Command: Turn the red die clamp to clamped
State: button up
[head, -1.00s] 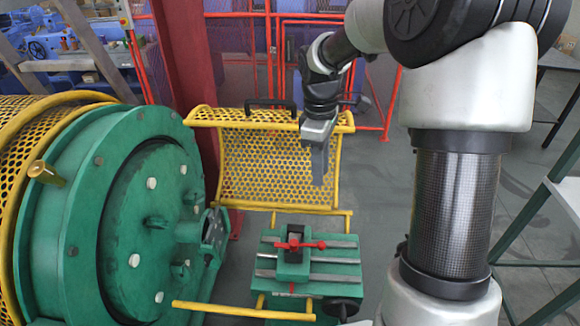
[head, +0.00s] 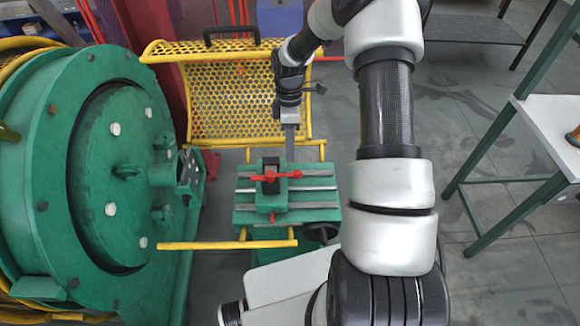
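The red die clamp (head: 270,176) is a red handle bar with a knob at its right end. It lies roughly level across the dark block of the green die holder (head: 271,200), on a green slotted table with metal rails (head: 312,190). My gripper (head: 290,158) points down just behind and right of the clamp handle, apart from it as far as I can tell. Its fingers show edge-on as one narrow grey shape, so their opening is hidden.
A yellow perforated guard (head: 230,95) with a black handle stands behind the table. The large green strander drum (head: 115,190) is at left. A yellow bar (head: 225,245) runs in front. A dark handwheel (head: 322,233) sits at the table's front right. A white-topped bench (head: 550,120) stands at right.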

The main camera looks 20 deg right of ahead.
aim_at(290, 174)
notch_tip(290, 174, down, 8)
jog(key=s, duration=0.1)
jog(key=shift+s+a, duration=0.2)
jog(key=shift+s, duration=0.05)
jog(key=shift+r, duration=0.1)
jog(key=shift+c, duration=0.4)
grip_shut()
